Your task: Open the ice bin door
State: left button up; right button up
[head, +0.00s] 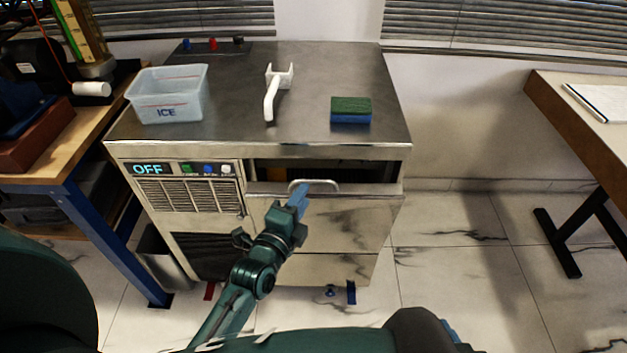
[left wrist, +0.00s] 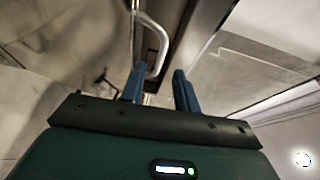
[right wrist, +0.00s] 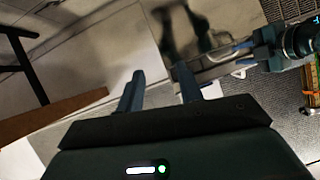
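The ice bin door (head: 345,225) is a steel panel on the front right of the ice machine. Its top edge leans outward, with a dark gap into the bin above it. A pale curved handle (head: 326,184) is at its top edge. My left gripper (head: 300,199) is at the handle, its fingers partly hiding the handle's left end. In the left wrist view its fingers (left wrist: 159,80) are apart, with the handle (left wrist: 158,38) at and beyond the tips; I cannot tell if they touch. My right gripper (right wrist: 158,85) is open and empty, away from the handle.
On the machine top stand an ice tub (head: 168,95), a white scoop (head: 273,92) and a sponge (head: 351,110). A workbench (head: 75,140) is close on the left and a table (head: 590,110) stands at right. The floor (head: 465,260) right of the machine is clear.

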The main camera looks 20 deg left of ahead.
aim_at(313, 180)
pick_arm(q)
jog(key=w, duration=0.6)
jog(key=shift+w+d+f+b, duration=0.15)
jog(key=shift+w+d+b, duration=0.15)
jog(key=shift+d, duration=0.1)
grip_shut()
jog(key=shift+s, duration=0.1)
